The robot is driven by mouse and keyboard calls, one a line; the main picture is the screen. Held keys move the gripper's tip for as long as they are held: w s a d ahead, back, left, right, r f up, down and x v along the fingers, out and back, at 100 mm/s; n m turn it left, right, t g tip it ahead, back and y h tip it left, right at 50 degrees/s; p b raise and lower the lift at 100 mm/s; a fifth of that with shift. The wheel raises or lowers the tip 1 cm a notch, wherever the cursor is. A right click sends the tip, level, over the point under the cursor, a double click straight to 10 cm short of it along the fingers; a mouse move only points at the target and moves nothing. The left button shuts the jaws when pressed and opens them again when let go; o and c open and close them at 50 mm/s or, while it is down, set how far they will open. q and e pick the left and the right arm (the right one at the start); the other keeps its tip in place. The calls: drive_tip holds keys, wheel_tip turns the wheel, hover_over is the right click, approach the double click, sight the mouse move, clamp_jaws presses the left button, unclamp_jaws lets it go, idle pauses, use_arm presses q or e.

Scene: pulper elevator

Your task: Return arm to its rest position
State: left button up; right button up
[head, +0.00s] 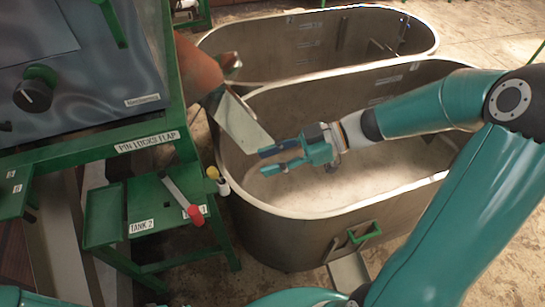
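My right arm (430,105) is teal and comes in from the right edge, bent at a dark joint. It reaches left over the near metal tank (270,225). My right gripper (264,161) points left above that tank's pale inside, just right of a metal chute plate (243,124). Its two fingers are apart and nothing shows between them. I cannot tell whether a finger touches the plate. My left gripper is not in view.
A second metal tank (250,45) stands behind. At left is a green frame labelled "PIN LOCKS FLAP" (147,142), with a red-knobbed lever (181,196), a yellow-and-white knob (218,180) and a "TANK 2" label (141,226). A green handle (366,232) is on the near tank's front.

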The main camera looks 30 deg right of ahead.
idle(0.5)
drive_tip(key=w+a+f+m+t+h, duration=0.2)
drive_tip(key=w+a+f+m+t, duration=0.15)
drive_tip(key=w+f+m, duration=0.35)
wheel_tip(320, 180, down, 12)
drive_tip(key=w+a+m+h, duration=0.1)
drive_tip(key=a+m+h, duration=0.1)
drive_tip(key=m+h, duration=0.15)
drive_tip(key=s+a+f+m+g+h, duration=0.3)
drive_tip(key=s+f+g, duration=0.6)
drive_tip(key=s+f, duration=0.5)
drive_tip(key=s+a+m, duration=0.1)
drive_tip(key=s, duration=0.1)
drive_tip(key=shift+s+a+f, duration=0.25)
drive_tip(key=shift+s+a, duration=0.1)
